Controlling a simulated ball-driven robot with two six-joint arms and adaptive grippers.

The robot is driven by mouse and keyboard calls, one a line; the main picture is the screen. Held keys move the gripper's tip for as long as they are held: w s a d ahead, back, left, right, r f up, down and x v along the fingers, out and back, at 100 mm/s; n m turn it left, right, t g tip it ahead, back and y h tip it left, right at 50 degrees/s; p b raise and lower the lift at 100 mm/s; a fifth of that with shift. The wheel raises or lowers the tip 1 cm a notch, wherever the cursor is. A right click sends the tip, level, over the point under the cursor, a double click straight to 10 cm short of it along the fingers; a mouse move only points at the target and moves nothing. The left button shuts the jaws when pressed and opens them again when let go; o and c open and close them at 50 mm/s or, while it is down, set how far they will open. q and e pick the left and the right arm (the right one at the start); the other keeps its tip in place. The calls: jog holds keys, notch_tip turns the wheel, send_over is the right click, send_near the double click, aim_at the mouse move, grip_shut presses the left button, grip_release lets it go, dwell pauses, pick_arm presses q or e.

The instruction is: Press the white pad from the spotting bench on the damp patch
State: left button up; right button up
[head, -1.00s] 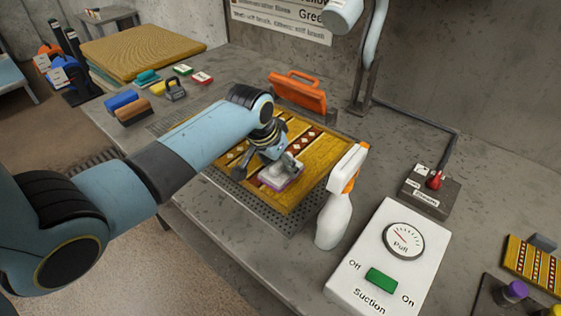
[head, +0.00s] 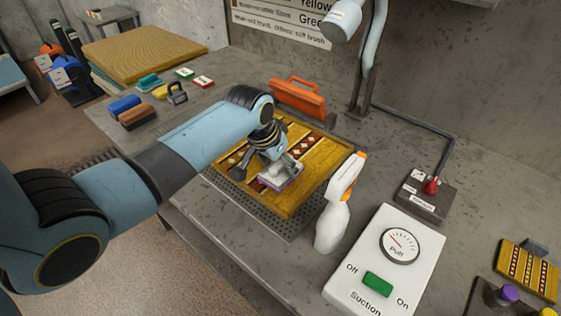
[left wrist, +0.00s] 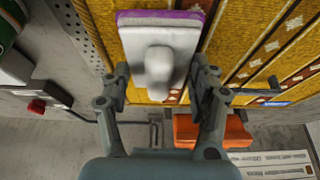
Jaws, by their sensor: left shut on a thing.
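The white pad (head: 281,178) has a purple edge along its lower side. It sits on or just above the yellow patterned rug (head: 312,181); I cannot tell whether it touches. My left gripper (head: 277,162) is over it, shut on it. In the left wrist view the pad (left wrist: 160,45) lies flat against the striped rug (left wrist: 232,40), with its upright grip between the two fingers (left wrist: 160,85). I cannot make out a damp patch; the pad and gripper cover part of the rug. My right gripper is not in view.
A white spray bottle (head: 333,220) with an orange head stands close right of the rug. A suction box (head: 388,255) is at front right. An orange brush-like tool (head: 298,97) stands behind. Several small blocks and brushes (head: 136,115) lie at back left.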

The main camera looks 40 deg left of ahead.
pick_arm(q)
jog(key=shift+w+r+p, duration=0.1)
jog(key=shift+r+p, duration=1.15)
jog(key=shift+r, duration=1.15)
